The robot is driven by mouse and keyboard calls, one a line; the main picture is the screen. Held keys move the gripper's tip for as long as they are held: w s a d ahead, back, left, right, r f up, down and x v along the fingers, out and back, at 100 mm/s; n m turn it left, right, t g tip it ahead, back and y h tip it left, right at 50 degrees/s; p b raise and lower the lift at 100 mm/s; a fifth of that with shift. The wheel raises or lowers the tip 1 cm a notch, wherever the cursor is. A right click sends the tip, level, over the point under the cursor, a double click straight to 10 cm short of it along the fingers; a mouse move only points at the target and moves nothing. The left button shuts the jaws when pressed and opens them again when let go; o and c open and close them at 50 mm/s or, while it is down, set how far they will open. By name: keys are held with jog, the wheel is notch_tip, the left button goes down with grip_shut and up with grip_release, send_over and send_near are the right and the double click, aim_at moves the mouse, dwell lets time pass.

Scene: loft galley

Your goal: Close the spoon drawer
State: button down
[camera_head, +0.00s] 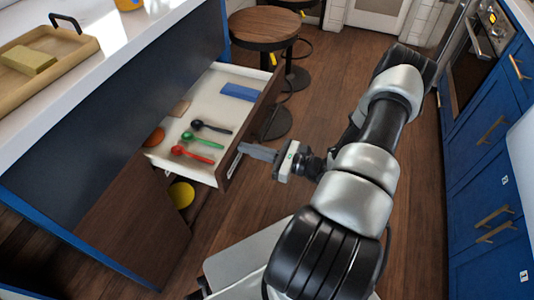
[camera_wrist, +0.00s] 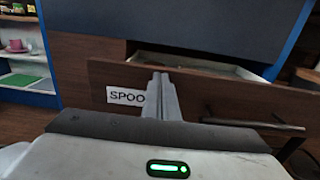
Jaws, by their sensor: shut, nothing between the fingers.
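The spoon drawer (camera_head: 205,95) stands pulled out from the dark blue island in the head view. Black, green and red spoons (camera_head: 196,152) lie in it beside a blue block (camera_head: 238,92). My gripper (camera_head: 243,149) is shut and empty, with its fingers pointing at the outer face of the drawer front. In the wrist view, the shut fingers (camera_wrist: 160,80) overlap the brown drawer front (camera_wrist: 230,90) just right of a label (camera_wrist: 125,97) reading "SPOO", its end hidden. The bar handle (camera_wrist: 255,123) is to the right. I cannot tell whether the fingertips touch the front.
A brown panel (camera_head: 130,230) and a yellow round thing (camera_head: 181,194) are below the drawer. Stools (camera_head: 264,27) stand beyond it. Blue cabinets (camera_head: 485,165) line the right side, with wooden floor (camera_head: 330,75) between. A tray (camera_head: 45,60) sits on the white counter.

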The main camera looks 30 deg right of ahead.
jog(key=b+x, duration=0.1)
jog(key=x, duration=2.6)
jog(key=shift+s+a, duration=0.1)
jog(key=shift+w+a+r, duration=0.1)
jog(key=shift+w+a, duration=0.05)
jog(key=shift+w, duration=0.15)
jog(key=shift+r, duration=0.1)
